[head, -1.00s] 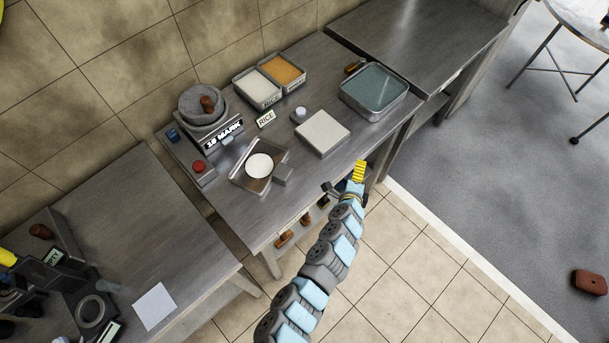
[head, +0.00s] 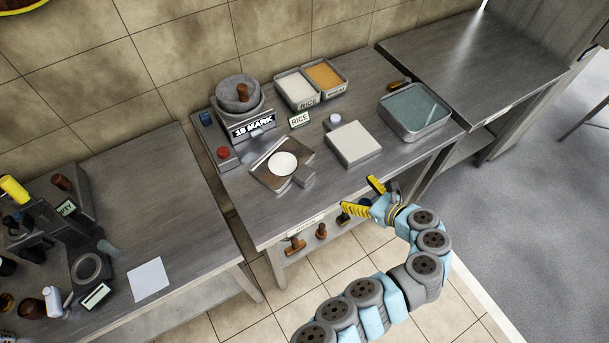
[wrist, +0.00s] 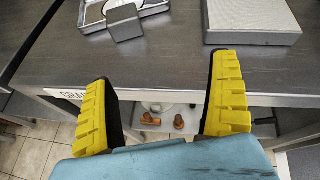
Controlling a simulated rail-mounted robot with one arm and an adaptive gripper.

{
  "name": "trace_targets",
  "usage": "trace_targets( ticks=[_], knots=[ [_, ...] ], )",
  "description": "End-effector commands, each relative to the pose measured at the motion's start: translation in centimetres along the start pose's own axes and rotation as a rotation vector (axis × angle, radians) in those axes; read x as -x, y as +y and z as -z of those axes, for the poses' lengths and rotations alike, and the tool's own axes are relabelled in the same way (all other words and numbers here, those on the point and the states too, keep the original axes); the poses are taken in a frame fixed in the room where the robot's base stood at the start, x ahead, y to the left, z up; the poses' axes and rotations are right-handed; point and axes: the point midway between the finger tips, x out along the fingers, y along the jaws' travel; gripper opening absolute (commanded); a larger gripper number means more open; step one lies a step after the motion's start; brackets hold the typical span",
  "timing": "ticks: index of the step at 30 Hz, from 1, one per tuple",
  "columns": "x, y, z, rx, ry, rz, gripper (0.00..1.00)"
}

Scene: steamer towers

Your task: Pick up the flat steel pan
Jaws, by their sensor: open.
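A flat steel pan (head: 264,177) lies on the middle bench with a round white disc (head: 283,164) on it. A small grey block (head: 303,176) sits at its right corner; I cannot tell whether it is part of the pan. In the wrist view the pan (wrist: 93,15) shows only partly at the top edge, with the block (wrist: 124,22) in front. My gripper (head: 357,194) has yellow fingers, spread apart and empty. It is at the bench's front edge, to the right of and nearer than the pan, not touching it.
A pale square slab (head: 354,144) lies right of the pan. A deeper tray with greenish contents (head: 415,112) stands farther right. Behind are a stone mill (head: 240,95), a RICE sign (head: 299,120) and two filled bins (head: 311,84). Brown-handled tools (head: 295,245) sit below the bench edge.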

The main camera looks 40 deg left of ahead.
Motion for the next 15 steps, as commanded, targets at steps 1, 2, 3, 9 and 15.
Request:
trace_targets(
  ticks=[1, 2, 3, 9, 15],
  knots=[
    [0.2, 0.7, -0.6, -0.007, -0.019, -0.044, 0.91],
    [0.4, 1.1, -1.1, -0.014, -0.028, -0.067, 0.91],
    [0.6, 1.6, -1.5, -0.020, -0.038, -0.095, 0.91],
    [0.7, 3.0, -2.6, -0.035, -0.060, -0.166, 0.91],
    [-1.3, 3.4, -2.4, -0.033, -0.061, -0.168, 0.91]
  ],
)
